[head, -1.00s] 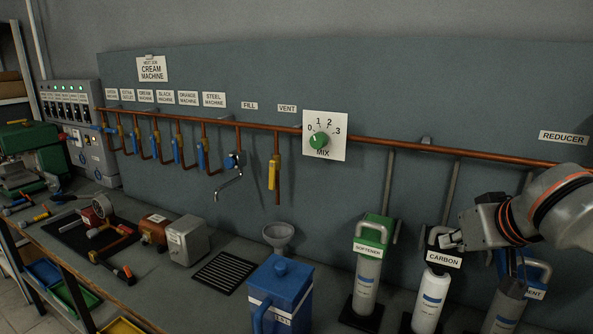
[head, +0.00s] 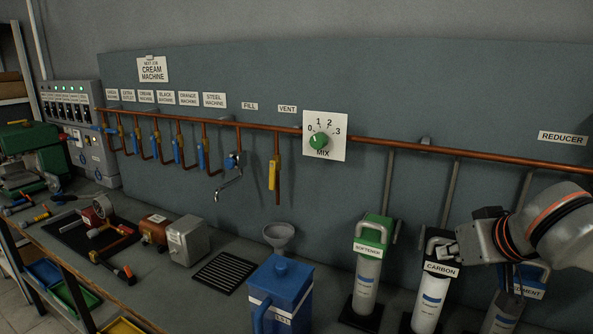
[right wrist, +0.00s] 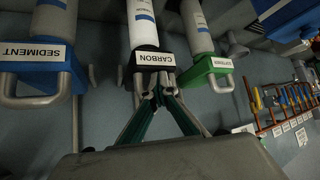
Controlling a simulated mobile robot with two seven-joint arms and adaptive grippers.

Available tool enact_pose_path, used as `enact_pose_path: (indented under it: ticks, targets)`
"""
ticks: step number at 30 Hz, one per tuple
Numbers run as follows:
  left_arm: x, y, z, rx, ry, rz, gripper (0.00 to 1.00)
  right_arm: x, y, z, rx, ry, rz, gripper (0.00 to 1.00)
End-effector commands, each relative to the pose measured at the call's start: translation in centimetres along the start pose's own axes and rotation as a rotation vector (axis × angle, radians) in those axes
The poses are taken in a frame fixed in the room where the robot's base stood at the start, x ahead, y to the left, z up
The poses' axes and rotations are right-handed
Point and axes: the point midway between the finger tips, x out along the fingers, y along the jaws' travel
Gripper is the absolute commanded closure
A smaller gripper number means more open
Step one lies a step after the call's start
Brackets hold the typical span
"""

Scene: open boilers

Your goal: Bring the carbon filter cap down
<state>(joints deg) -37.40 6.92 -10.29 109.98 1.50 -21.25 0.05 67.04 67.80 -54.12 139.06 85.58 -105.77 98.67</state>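The carbon filter cap (head: 431,243) is black with a white CARBON label and a grey handle. It is at the top of the white carbon canister (head: 429,300), and I see no clear gap between them. My right gripper (head: 447,251) is at the cap's handle, coming in from the right. In the right wrist view the fingertips (right wrist: 159,90) of my right gripper come together on the grey handle beside the CARBON label (right wrist: 154,59). The fingers hide part of the handle. My left gripper is not in view.
The green softener filter (head: 374,240) stands close on the left, and the blue sediment filter (head: 512,305) close on the right, partly behind my arm. A blue jug (head: 281,290) stands further left. A copper pipe (head: 460,155) runs along the wall above.

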Motion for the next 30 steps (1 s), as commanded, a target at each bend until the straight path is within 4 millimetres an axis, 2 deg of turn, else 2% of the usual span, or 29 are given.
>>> enact_pose_path:
  ticks: [1,14,26,30]
  targets:
    - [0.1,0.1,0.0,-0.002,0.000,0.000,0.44,0.8,0.6,0.8,0.004,-0.023,0.017,1.00]
    - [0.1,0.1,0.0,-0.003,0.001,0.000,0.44,0.9,0.5,1.2,0.004,-0.024,0.015,1.00]
    - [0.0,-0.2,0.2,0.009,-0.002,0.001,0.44,-1.6,-1.0,1.6,0.002,-0.026,0.007,1.00]
    - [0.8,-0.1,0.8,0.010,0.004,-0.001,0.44,-2.4,-1.5,1.6,0.004,-0.018,0.004,1.00]
